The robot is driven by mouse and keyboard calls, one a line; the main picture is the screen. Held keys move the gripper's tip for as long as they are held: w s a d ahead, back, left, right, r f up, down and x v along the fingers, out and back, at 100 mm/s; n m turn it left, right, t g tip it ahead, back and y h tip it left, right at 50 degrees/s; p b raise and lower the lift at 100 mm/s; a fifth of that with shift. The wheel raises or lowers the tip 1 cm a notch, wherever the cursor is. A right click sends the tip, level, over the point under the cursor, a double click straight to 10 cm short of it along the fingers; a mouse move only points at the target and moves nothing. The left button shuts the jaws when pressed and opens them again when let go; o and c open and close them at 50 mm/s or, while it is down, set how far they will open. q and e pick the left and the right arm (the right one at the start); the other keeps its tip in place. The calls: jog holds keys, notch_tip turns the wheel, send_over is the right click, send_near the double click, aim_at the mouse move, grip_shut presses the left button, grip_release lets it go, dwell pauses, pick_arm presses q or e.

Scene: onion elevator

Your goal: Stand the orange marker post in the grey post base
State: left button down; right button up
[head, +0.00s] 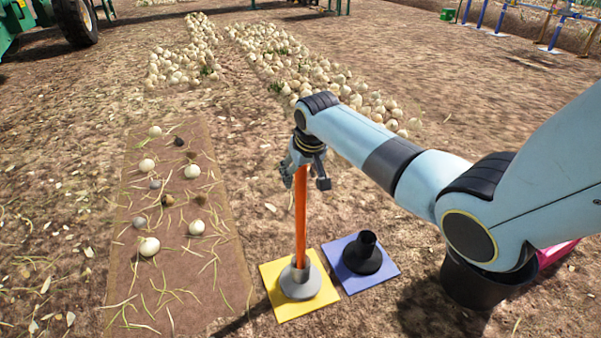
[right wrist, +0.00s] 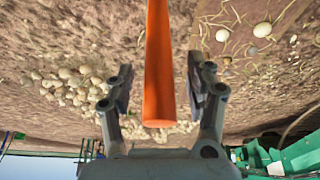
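The orange marker post (head: 300,220) stands upright in the head view, its lower end in the socket of the grey post base (head: 301,284). The base sits on a yellow square. My right gripper (head: 304,179) is around the upper part of the post, pointing down. In the right wrist view the post (right wrist: 159,70) passes between the fingers of the right gripper (right wrist: 158,85), with a gap on each side, so the gripper is open. The post's top end shows near the palm. My left gripper is not in view.
A black post base (head: 362,252) stands on a blue square (head: 390,270) right of the yellow square (head: 273,278). A black bucket (head: 470,285) is under my right arm. A brown mat (head: 190,270) with onions and stones lies left. Onion rows lie behind.

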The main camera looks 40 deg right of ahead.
jog(key=v, duration=1.2)
dwell(0.7)
